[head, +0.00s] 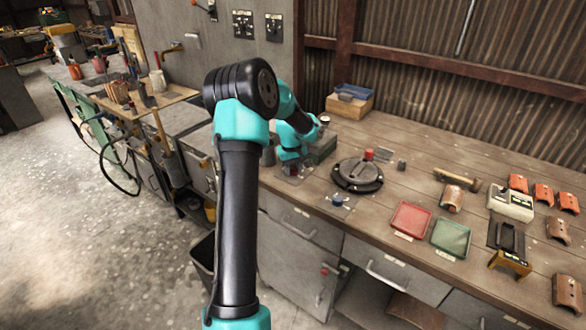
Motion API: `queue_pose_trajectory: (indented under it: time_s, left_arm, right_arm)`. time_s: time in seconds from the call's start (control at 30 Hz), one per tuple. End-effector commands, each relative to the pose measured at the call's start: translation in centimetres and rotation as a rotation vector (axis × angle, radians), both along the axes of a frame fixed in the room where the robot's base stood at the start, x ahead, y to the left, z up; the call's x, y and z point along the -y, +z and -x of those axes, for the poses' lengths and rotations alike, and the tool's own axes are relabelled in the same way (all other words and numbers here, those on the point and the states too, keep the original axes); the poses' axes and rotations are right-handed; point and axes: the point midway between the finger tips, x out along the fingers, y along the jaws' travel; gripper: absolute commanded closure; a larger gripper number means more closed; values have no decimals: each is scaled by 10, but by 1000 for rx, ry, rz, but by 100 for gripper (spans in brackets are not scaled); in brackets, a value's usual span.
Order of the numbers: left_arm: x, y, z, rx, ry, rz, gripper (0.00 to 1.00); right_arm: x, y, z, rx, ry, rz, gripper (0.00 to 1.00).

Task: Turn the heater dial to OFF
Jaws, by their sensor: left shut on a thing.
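My left gripper (291,167) points down at the left end of the workbench, past the bent black and teal arm. It is small in the head view, and its fingers are largely hidden by the wrist. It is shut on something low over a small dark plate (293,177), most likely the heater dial. The knob itself and its OFF mark cannot be made out. My right gripper is not in view.
Red (411,219) and green (450,238) trays lie farther right.

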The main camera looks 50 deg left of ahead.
Motion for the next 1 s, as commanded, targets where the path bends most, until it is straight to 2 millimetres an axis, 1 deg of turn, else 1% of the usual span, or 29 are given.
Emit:
queue_pose_trajectory:
  time_s: [0.27,0.3,0.53,0.83,1.0]
  left_arm:
    - [0,1,0,1,1,-1,87]
    - [0,1,0,1,1,-1,60]
    - [0,0,0,1,0,0,38]
    - [0,2,0,0,0,0,37]
    - [-1,14,0,2,0,-2,37]
  right_arm:
    - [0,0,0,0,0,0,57]
    - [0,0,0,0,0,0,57]
    - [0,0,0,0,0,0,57]
    - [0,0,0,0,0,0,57]
    - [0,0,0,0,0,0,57]
